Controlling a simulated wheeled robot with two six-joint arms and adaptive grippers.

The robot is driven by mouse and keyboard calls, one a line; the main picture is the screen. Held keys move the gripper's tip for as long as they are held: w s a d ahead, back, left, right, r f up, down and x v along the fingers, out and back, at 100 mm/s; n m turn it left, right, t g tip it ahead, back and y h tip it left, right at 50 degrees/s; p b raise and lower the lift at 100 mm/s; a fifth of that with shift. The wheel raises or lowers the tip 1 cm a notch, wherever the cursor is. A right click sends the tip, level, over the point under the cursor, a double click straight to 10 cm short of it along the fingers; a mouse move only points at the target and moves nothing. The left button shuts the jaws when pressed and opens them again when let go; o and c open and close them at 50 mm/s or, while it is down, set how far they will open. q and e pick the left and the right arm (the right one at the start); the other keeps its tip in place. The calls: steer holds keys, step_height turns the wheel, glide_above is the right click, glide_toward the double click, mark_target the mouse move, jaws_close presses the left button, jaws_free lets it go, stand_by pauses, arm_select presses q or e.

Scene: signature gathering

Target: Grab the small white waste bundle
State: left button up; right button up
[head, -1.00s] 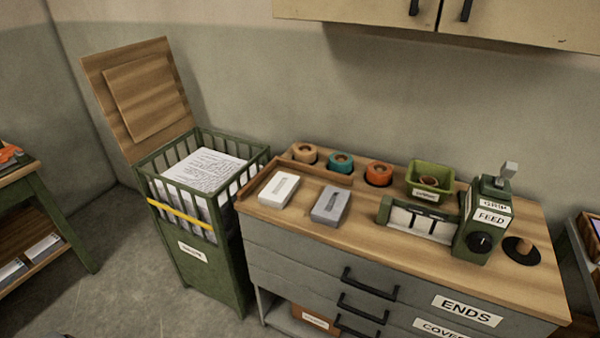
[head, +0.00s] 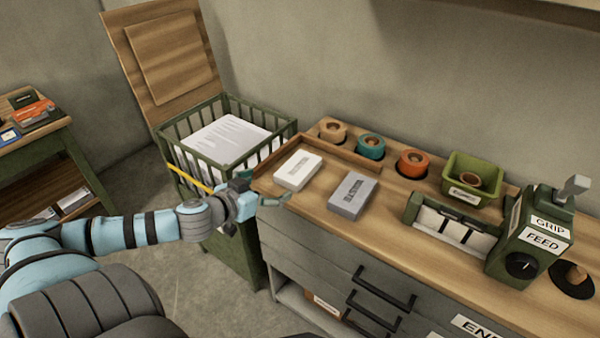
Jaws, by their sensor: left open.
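The small white bundle (head: 298,171) is a flat white block with a grey label. It lies on the wooden counter's left end, inside the low wooden rail, left of a similar grey block (head: 353,195). My left gripper (head: 276,199) is open and empty, reaching in from the left at the counter's left front corner. It is just left of and below the white bundle in the picture, and I see no contact. My right gripper is not in view.
A green slatted bin (head: 268,122) with a stack of paper and a raised wooden lid stands left of the counter. Tape rolls, a green box (head: 474,178) and a green feed machine (head: 535,240) stand on the counter (head: 385,230). A side table (head: 40,140) is far left.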

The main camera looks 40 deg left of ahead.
mark_target(296, 169)
arm_select(q)
steer(key=b+x, duration=0.2)
steer(key=b, duration=0.1)
steer(key=f+b+x, duration=0.1)
steer(key=b+x, duration=0.1)
steer(key=b, duration=0.2)
steer(key=shift+w+a+f, duration=0.1)
steer(key=x, duration=0.2)
steer(key=b+x, duration=0.1)
steer(key=x, duration=0.1)
steer(key=shift+w+r, duration=0.25)
steer(key=shift+r, duration=0.15)
steer(key=x, duration=0.1)
steer(key=b+x, duration=0.1)
steer(key=x, duration=0.2)
steer(key=shift+w+a+r+b, duration=0.25)
steer(key=shift+w+b, duration=0.15)
steer(key=shift+w, duration=0.1)
steer(key=shift+w+f, duration=0.1)
steer(key=shift+w, duration=0.2)
steer(key=shift+s, duration=0.1)
steer(key=c, duration=1.3)
